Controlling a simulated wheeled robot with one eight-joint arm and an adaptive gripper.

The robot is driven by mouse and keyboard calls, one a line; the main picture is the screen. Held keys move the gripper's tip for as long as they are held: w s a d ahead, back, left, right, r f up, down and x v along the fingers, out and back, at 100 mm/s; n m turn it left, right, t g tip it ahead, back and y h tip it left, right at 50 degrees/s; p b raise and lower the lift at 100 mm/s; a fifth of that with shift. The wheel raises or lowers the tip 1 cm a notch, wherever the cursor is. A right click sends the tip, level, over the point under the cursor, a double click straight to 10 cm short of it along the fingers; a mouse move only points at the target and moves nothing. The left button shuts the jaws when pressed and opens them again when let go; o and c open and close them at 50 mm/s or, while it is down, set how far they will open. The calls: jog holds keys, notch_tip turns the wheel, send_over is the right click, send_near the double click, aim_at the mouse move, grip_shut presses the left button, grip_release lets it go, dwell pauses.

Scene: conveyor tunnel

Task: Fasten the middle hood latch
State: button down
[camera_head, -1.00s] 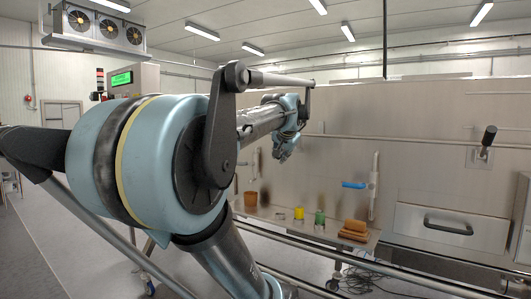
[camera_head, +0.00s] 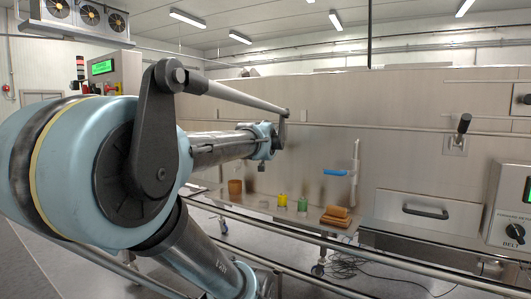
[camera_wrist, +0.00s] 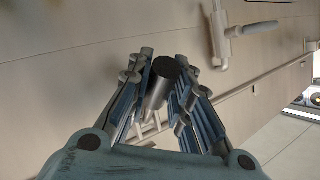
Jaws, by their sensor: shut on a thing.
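My gripper (camera_wrist: 161,78) is shut on a latch handle with a black end cap and a grey metal shaft (camera_wrist: 156,96), in the middle of the wrist view. The cap sits between the two fingers, with the steel hood wall behind it. In the head view my gripper (camera_head: 270,150) is at the hood wall (camera_head: 405,100), and the held handle is hidden by my wrist. I cannot tell how far the latch is turned. Another latch (camera_head: 464,124) with a black handle pointing up is farther right on the wall.
A white pipe (camera_head: 355,165) with a blue-handled valve (camera_head: 335,172) stands right of my gripper. Brown, yellow and green containers and brown blocks (camera_head: 335,214) sit on a low shelf. Rails run along the front.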

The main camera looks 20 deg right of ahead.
jog(key=shift+a+f, duration=0.1)
jog(key=shift+a, duration=0.05)
jog(key=c, duration=1.8)
grip_release()
jog(key=o, duration=0.4)
jog(key=shift+w+f, duration=0.1)
jog(key=shift+w, duration=0.15)
jog(key=shift+c, duration=0.2)
jog(key=shift+s, duration=0.1)
jog(key=shift+s+r, duration=0.15)
jog(key=shift+r, duration=0.05)
jog(key=v, duration=0.7)
jog(key=shift+a, duration=0.15)
